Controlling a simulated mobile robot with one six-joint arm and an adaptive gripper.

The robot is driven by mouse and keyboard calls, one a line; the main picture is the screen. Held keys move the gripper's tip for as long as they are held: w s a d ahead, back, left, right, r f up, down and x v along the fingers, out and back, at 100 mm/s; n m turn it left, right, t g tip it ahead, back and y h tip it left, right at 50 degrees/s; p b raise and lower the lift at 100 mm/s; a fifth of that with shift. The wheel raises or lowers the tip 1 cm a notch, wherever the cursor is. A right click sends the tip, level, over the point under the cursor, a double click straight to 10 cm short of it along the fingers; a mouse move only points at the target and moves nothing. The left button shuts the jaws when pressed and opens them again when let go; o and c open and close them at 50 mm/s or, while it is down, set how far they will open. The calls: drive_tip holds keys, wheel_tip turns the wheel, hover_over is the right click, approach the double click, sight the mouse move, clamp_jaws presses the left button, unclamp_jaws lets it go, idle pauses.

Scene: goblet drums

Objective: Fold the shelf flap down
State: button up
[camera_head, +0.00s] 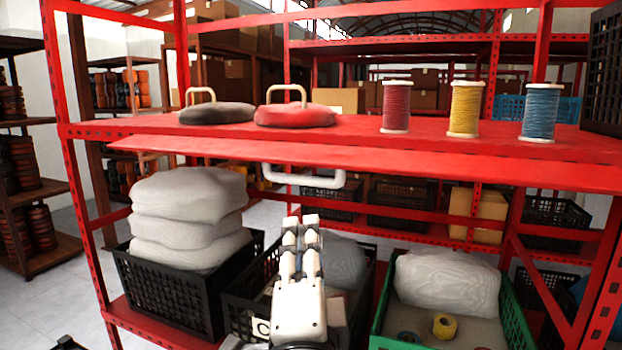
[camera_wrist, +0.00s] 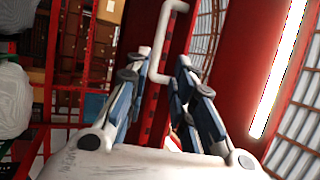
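The red shelf flap (camera_head: 400,163) runs along the front edge of the upper shelf (camera_head: 350,132). It is raised and juts out, close to level. A white U-shaped handle (camera_head: 318,182) hangs under it, left of its middle. My gripper (camera_head: 300,221) points up below the handle, apart from it in the camera_head view. In the camera_wrist view, my gripper (camera_wrist: 164,62) has its two fingers spread, with nothing held. The handle (camera_wrist: 162,42) shows there just beyond the fingertips, roughly in line with the gap.
Two weights (camera_head: 296,113) and several thread spools (camera_head: 465,108) stand on the upper shelf. Below are a black crate with white sacks (camera_head: 188,217), another black crate behind my gripper and a green crate (camera_head: 518,318). Red uprights (camera_head: 75,150) bound the rack.

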sight(304, 183)
drive_tip(key=p+x, duration=0.1)
drive_tip(key=x, duration=1.4)
drive_tip(key=shift+w, duration=0.1)
drive_tip(key=shift+c, duration=0.2)
clamp_jaws()
